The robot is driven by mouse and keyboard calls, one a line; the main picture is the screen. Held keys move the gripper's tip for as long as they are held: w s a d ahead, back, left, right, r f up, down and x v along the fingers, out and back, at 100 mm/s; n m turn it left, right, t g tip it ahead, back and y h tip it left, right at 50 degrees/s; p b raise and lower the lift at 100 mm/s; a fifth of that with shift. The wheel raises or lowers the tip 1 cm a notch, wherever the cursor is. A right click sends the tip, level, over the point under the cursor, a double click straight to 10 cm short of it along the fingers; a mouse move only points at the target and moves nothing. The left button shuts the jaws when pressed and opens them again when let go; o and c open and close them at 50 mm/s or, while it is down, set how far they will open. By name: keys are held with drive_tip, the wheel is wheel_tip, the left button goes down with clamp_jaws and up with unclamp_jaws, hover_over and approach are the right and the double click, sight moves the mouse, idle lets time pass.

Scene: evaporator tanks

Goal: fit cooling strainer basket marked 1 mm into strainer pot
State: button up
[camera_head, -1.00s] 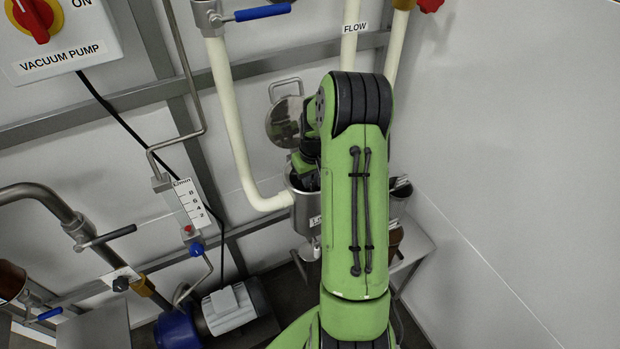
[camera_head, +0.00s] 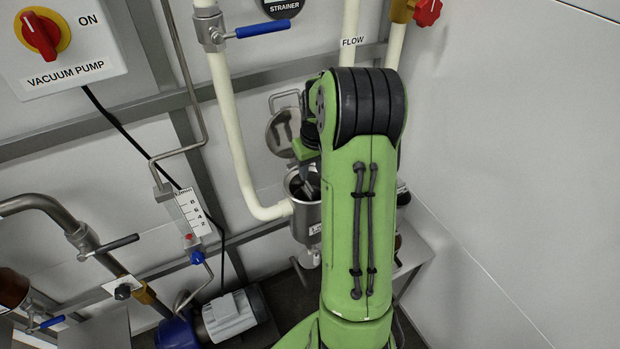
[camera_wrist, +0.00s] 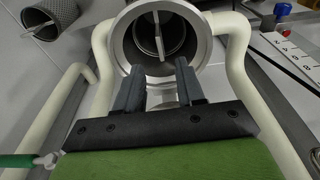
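The strainer pot (camera_head: 307,226) is a metal cylinder on the wall piping, with its mouth uncovered. In the wrist view its bright round rim (camera_wrist: 116,42) surrounds a dark perforated basket (camera_wrist: 176,38) with a thin bar handle across it. The basket appears to sit inside the pot; no 1 mm mark is readable. My gripper (camera_wrist: 160,68) is open, its two dark fingers apart with nothing between them, near the rim by the handle's lower end. In the head view my arm hides most of the gripper.
A second mesh basket (camera_wrist: 50,16) lies at the upper left of the wrist view. The round metal lid (camera_head: 281,130) stands open behind the pot. White pipes (camera_head: 232,130) flank the pot. A small metal stand (camera_head: 412,252) is right of it, partly behind my arm.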

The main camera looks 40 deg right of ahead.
drive_tip(key=s+a+r+n+t, duration=0.1)
drive_tip(key=s+a+r, duration=0.2)
drive_tip(key=a+r, duration=0.5)
drive_tip(key=s+a+r+n+t, duration=0.1)
drive_tip(key=s+a+r, duration=0.3)
drive_tip(key=a+r, duration=0.45)
drive_tip(key=s+a+f+n+t, duration=0.1)
drive_tip(key=s+a, duration=0.8)
drive_tip(key=s, duration=0.2)
drive_tip(key=shift+s+a+f+t+y, duration=0.15)
drive_tip(key=shift+s+f+t+y, duration=0.15)
drive_tip(key=shift+s+t, duration=0.1)
drive_tip(key=shift+r+p, duration=0.3)
drive_tip(key=shift+p, duration=0.05)
